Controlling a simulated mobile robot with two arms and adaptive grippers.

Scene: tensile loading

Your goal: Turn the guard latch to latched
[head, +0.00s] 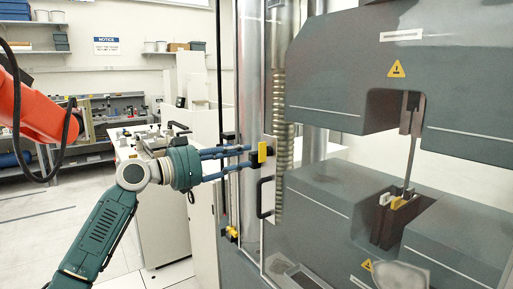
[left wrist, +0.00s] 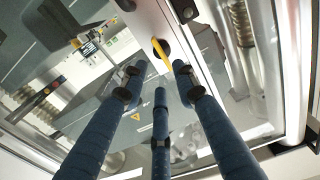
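The guard latch (head: 262,152) is a yellow handle on a dark round base, on a pale plate at the edge of the clear guard door. In the head view its handle looks roughly upright. My left gripper (head: 247,158) comes in from the left with its blue fingers at the latch. In the left wrist view the yellow handle (left wrist: 162,54) stands among the fingertips (left wrist: 156,78), closest to the right one. The fingers are spread apart; contact with the handle cannot be made out. My right gripper is not in view.
A black door handle (head: 264,197) sits just below the latch. The grey testing machine (head: 460,60) with its grips and specimen stands behind the guard to the right. An orange robot arm (head: 35,112) is at the far left. A cabinet (head: 160,205) stands behind my left arm.

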